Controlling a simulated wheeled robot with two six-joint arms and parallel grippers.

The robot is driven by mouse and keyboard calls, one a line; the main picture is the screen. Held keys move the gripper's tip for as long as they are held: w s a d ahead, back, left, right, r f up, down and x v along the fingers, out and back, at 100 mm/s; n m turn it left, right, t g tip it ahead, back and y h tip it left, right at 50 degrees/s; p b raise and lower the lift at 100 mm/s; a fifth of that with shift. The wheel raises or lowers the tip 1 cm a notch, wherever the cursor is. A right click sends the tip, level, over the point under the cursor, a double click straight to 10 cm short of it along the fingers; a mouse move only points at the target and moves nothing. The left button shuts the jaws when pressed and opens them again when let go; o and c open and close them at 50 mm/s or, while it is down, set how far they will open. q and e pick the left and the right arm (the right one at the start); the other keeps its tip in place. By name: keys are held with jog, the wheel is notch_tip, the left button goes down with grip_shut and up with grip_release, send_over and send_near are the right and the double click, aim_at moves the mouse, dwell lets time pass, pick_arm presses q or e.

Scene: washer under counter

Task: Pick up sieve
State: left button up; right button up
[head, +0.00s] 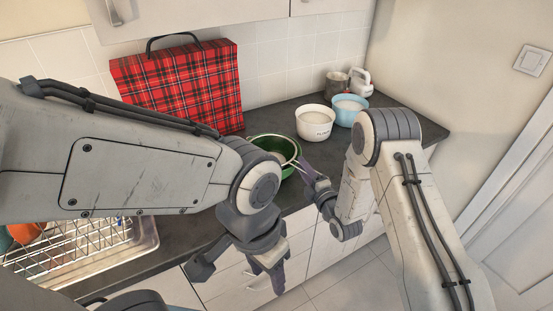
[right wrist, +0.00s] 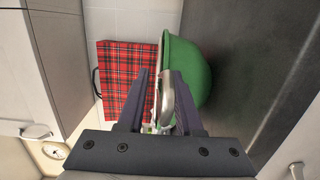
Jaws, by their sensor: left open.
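The sieve (head: 294,164) sits at the green bowl (head: 283,145) on the dark counter, its thin handle sticking out over the right rim. My right gripper (head: 303,169) is at this handle. In the right wrist view the metal handle of the sieve (right wrist: 168,98) lies between the two spread fingers of my right gripper (right wrist: 160,76), closer to the right finger, with a gap on the left. The sieve's bowl part is mostly hidden. My left gripper (head: 238,274) is open and empty, low in front of the cabinet fronts.
A red plaid bag (head: 180,85) stands against the tiled wall. A wire dish rack (head: 75,250) is at lower left.

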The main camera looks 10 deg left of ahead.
grip_shut()
dwell(1.2)
